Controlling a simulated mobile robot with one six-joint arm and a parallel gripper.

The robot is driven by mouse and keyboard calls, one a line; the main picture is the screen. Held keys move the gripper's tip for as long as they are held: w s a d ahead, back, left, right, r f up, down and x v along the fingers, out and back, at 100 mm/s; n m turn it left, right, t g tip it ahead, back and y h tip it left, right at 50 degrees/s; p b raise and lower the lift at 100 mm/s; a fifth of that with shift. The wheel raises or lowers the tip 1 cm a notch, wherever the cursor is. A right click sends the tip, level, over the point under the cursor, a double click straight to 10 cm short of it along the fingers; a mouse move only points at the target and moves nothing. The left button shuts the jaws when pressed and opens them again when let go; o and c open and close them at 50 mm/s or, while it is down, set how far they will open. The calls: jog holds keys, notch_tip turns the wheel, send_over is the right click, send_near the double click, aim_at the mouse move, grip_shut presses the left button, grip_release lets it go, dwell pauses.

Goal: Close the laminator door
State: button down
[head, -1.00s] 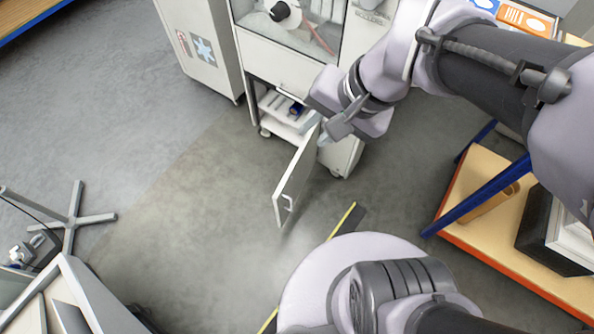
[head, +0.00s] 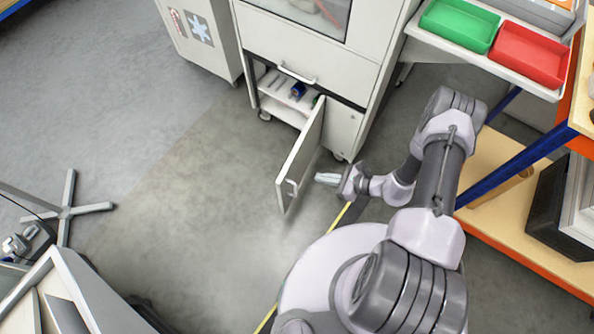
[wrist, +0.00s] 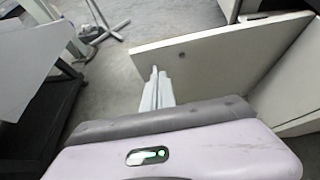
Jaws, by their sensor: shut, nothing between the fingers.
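The laminator (head: 305,55) is a tall white cabinet at the top centre of the head view. Its lower door (head: 301,160) stands swung wide open toward me, with a small handle (head: 292,188) near its free end. The low compartment (head: 290,97) behind it is open. My gripper (head: 322,178) is just right of the door's free end, its fingers together and empty, pointing left toward the panel. In the wrist view the fingers (wrist: 156,85) are at the near edge of the door panel (wrist: 220,58). I cannot tell whether they touch.
A white cabinet (head: 203,42) stands left of the laminator. Green (head: 460,22) and red (head: 528,55) bins sit on a shelf at the upper right. An orange-edged workbench (head: 500,200) is on the right, a stand base (head: 66,210) on the left. Floor left of the door is clear.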

aim_at(288, 170)
jog(key=b+x, duration=0.1)
jog(key=x, duration=0.2)
jog(key=b+x, duration=0.1)
jog(key=x, duration=0.2)
jog(key=r+b+x, duration=0.1)
jog(key=x, duration=0.2)
jog(key=shift+w+a+b, duration=0.2)
jog(key=shift+a+b, duration=0.2)
jog(key=shift+a, duration=0.2)
jog(key=shift+w+a+r, duration=0.1)
jog(key=shift+w+a, duration=0.15)
jog(key=shift+a, duration=0.15)
